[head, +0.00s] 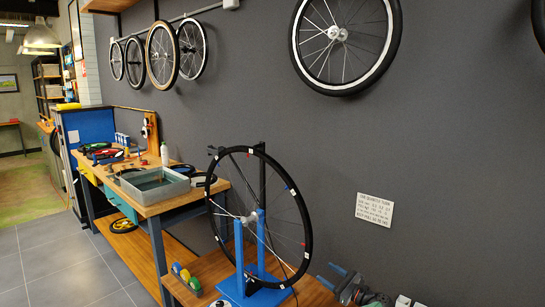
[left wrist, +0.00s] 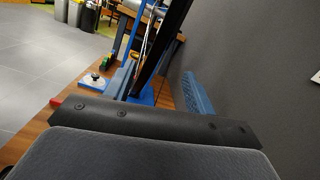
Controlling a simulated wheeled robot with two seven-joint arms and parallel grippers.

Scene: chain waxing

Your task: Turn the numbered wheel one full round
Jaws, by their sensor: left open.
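The spoked wheel (head: 309,230) has a black tyre with small white tags around its rim and stands upright in a blue stand (head: 240,257). The tags are too small to read. My left gripper (head: 328,274) is low at the right of the wheel, near the bench's right end. Its blue-grey fingers are apart, with nothing held. In the left wrist view the tyre (left wrist: 160,45) shows beyond and between the open fingers (left wrist: 158,88), seemingly apart from them. The blue stand's base (left wrist: 145,98) shows there too. My right gripper is not in view.
The wheel's stand is on a wooden bench (head: 210,268) with several coloured pieces (head: 186,277) at its front left. A workbench with a grey tray (head: 155,186) stands behind on the left. A grey wall (head: 440,150) with a white sign (head: 375,209) runs along the right.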

